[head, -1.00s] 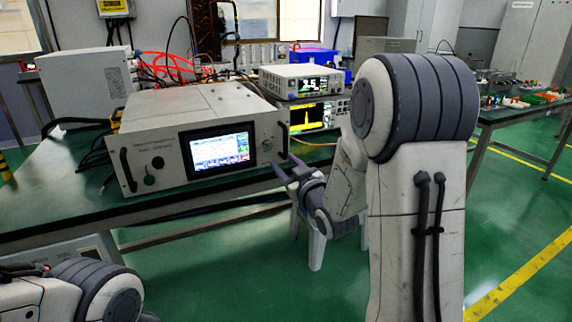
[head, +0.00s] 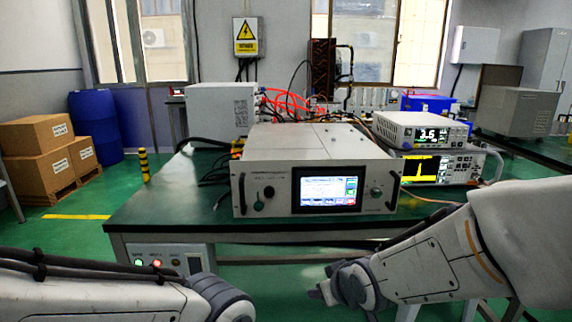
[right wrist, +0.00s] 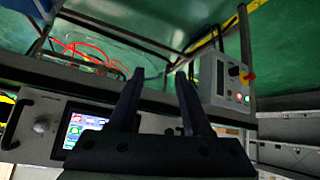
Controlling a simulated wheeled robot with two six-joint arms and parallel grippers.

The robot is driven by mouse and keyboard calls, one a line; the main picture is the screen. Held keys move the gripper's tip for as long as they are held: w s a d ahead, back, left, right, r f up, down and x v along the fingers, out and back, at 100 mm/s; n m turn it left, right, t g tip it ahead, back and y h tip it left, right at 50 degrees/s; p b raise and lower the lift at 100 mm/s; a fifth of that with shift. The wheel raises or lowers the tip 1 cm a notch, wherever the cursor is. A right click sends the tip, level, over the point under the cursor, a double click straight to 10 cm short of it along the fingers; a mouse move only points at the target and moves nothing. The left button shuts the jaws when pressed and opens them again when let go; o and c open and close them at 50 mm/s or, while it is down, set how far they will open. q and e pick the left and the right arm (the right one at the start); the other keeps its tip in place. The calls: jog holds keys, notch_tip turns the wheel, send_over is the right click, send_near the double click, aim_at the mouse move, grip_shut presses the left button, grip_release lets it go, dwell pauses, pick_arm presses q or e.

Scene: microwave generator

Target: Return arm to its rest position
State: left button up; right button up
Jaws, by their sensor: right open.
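My right arm (head: 440,262) lies low at the right of the head view, with its forearm reaching left. My right gripper (head: 318,293) is near the lower middle, in front of the table and below the tabletop. In the right wrist view its two dark fingers (right wrist: 160,75) stand apart with nothing between them. My left arm (head: 100,290) crosses the bottom left; its gripper is out of view. The microwave generator (head: 270,160) stands on the table with its screen lit. It also shows at the left of the right wrist view (right wrist: 42,122), apart from the fingers.
The green-topped table (head: 150,207) has its front edge just beyond both arms. Two stacked instruments (head: 420,130) stand right of the generator, and a white box (head: 215,110) stands behind it. Cartons (head: 38,135) and a blue barrel (head: 97,125) are at the far left.

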jog(key=s+a+n+g+h+p, duration=0.15)
jog(key=s+g, duration=0.25)
jog(key=s, duration=0.8)
jog(key=s+a+n+g+b, duration=0.15)
jog(key=s+g, duration=0.25)
jog(key=s, duration=0.8)
notch_tip(320, 180, up, 25)
jog(key=p, duration=2.6)
jog(key=shift+w+a+m, duration=0.2)
jog(key=shift+w+m, duration=0.1)
jog(key=shift+w, duration=0.15)
